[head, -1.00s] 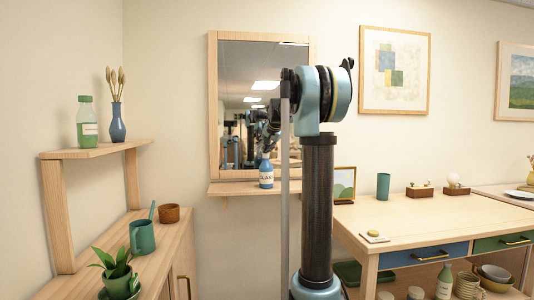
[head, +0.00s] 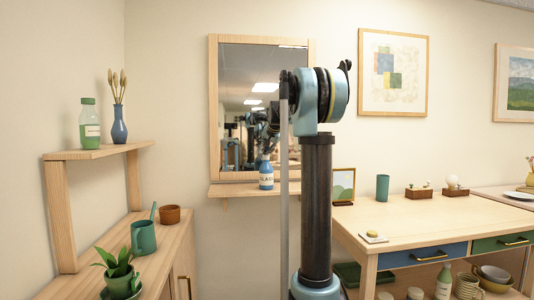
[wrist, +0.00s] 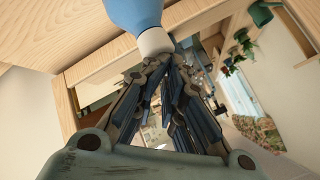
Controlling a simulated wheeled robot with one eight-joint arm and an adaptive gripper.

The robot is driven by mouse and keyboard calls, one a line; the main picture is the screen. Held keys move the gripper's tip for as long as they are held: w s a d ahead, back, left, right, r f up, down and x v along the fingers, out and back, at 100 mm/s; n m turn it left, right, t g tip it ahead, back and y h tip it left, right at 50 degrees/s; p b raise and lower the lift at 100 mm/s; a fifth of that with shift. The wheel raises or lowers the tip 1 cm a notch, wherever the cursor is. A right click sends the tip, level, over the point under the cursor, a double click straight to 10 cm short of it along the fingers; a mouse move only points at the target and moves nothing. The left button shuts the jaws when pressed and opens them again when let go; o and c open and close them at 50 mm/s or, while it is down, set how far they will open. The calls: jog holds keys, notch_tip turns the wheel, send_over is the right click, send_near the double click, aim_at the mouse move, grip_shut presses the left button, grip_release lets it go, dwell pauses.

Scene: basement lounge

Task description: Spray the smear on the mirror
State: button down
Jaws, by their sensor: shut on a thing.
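The blue and white spray bottle (head: 266,176), with a lettered label, is upright at the small shelf below the mirror (head: 233,100). I cannot tell whether its base touches the shelf. My gripper (wrist: 160,72) is shut on the upper part of the bottle. In the wrist view, the bottle's blue body and pale neck (wrist: 155,42) show at the fingertips. In the head view my arm hides much of the gripper and the mirror's right part. No smear can be made out on the visible glass, which reflects the room and my arm.
The narrow wooden mirror shelf (head: 235,190) juts from the wall. At left, a cabinet (head: 170,255) holds a green mug (head: 143,238), a pot and a plant (head: 118,268). At right, a desk (head: 420,218) carries a framed picture (head: 343,184) and green cup (head: 382,187).

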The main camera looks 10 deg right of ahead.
jog(key=shift+s+f, duration=0.1)
jog(key=shift+f, duration=0.3)
jog(key=shift+s+f, duration=0.1)
jog(key=shift+f, duration=0.15)
jog(key=shift+w, duration=0.4)
jog(key=shift+s, duration=0.1)
jog(key=shift+w+r, duration=0.25)
jog(key=shift+r, duration=0.35)
jog(key=shift+w, duration=0.85)
jog(key=shift+s+r, duration=0.25)
jog(key=shift+r, duration=0.5)
jog(key=shift+s+r, duration=0.25)
jog(key=shift+r, duration=0.55)
jog(key=shift+s+r, duration=0.25)
jog(key=shift+r, duration=0.5)
